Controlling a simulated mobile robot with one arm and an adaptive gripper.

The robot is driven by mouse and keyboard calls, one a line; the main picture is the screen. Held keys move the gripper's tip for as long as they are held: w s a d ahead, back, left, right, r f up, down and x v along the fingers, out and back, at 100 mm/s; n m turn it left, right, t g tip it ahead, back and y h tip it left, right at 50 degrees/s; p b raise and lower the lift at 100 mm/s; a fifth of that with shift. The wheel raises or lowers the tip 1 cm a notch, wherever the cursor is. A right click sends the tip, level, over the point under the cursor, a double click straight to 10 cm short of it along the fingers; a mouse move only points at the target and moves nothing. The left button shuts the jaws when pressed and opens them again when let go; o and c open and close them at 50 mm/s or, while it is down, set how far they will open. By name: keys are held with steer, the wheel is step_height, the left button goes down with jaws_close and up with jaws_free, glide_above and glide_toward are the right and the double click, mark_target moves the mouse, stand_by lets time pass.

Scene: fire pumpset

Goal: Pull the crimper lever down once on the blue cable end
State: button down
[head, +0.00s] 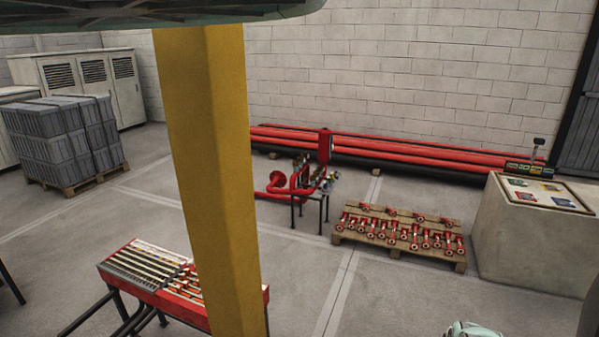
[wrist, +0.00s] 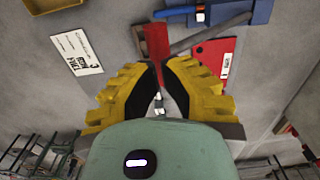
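In the wrist view, my gripper (wrist: 159,72) has its yellow fingers with black pads brought close together. A red grip (wrist: 156,42), which looks like the crimper lever's handle, runs between the fingertips, which appear to press on both sides of it. A grey bar (wrist: 212,33) crosses near the grip toward a blue tool body (wrist: 232,12) at the upper right. A small pale metal part (wrist: 158,104) shows between the fingers. I cannot make out the blue cable end for certain. In the head view the fingertips and the lever do not show clearly.
In the wrist view, a red plate (wrist: 212,65) with a white label, a white card (wrist: 78,50) and a yellow bin (wrist: 55,6) lie around. In the head view, a concrete block (head: 515,240), a pallet of red fittings (head: 385,238) and a red rack (head: 125,287) stand on open floor.

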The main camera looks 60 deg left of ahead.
steer(key=shift+f, duration=0.1)
stand_by(0.4)
steer(key=shift+f+b, duration=0.95)
steer(key=shift+f, duration=0.1)
steer(key=shift+s+d+f+b, duration=0.25)
steer(key=shift+s+f+b, duration=0.1)
steer(key=shift+f, duration=0.3)
steer(key=shift+s+d+f+b, duration=0.25)
steer(key=shift+s+f+b, duration=0.05)
steer(key=shift+f, duration=0.3)
steer(key=shift+s+d+f+b, duration=0.2)
steer(key=shift+f+b, duration=0.25)
steer(key=shift+f, duration=0.25)
steer(key=shift+s+d+f+b, duration=0.1)
steer(key=shift+s+f+b, duration=0.1)
steer(key=shift+f+b, duration=0.35)
steer(key=shift+f, duration=0.15)
